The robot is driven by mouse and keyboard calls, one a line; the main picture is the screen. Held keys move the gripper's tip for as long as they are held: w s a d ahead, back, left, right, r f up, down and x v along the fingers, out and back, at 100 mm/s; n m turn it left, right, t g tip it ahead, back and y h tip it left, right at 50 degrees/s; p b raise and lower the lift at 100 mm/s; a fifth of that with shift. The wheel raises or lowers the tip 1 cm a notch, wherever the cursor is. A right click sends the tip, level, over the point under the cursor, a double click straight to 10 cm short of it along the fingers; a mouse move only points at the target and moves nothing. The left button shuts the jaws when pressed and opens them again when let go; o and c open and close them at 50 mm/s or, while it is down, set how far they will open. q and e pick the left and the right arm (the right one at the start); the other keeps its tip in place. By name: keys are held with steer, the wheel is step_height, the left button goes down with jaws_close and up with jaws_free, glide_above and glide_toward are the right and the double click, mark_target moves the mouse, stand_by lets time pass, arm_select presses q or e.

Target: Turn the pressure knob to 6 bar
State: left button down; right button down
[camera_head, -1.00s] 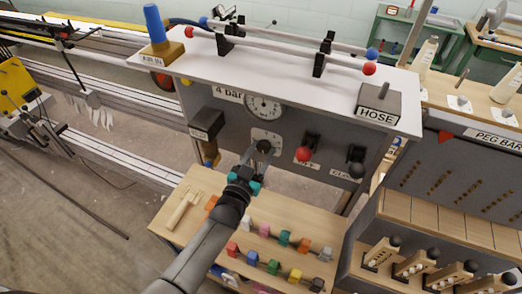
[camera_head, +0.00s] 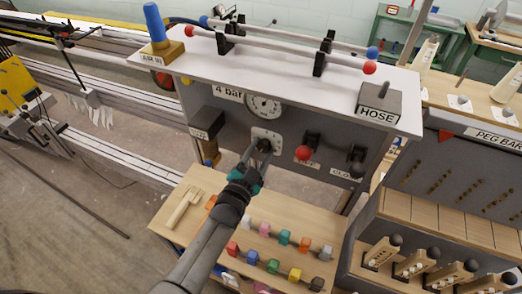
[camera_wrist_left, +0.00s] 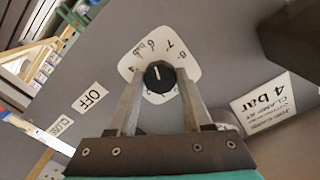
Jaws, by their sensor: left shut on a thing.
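The pressure knob (camera_wrist_left: 160,76) is a small black round knob with a white mark. It sits on a white numbered plate (camera_wrist_left: 141,61) on the grey panel. In the wrist view its white mark points up the picture, towards the upper numbers; the exact value is hard to read. My left gripper (camera_head: 262,148) reaches up to the panel and is shut on the knob, one finger on each side. In the head view the fingers largely hide the knob. The pressure gauge (camera_head: 264,106) is above it, beside a "4 bar" label (camera_head: 228,93); its needle reading is too small to tell. My right gripper is not seen.
A red-knobbed lever (camera_head: 303,153) and a black-knobbed lever (camera_head: 357,168) stand right of the knob. A dark box (camera_head: 206,123) juts out at left. Below, a wooden table (camera_head: 175,228) holds a wooden fork-like tool (camera_head: 184,208) and several coloured blocks.

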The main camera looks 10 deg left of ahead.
arm_select(q)
steer(key=shift+c, duration=1.6)
jaws_free()
steer(key=s+a, duration=0.3)
steer(key=s, duration=1.2)
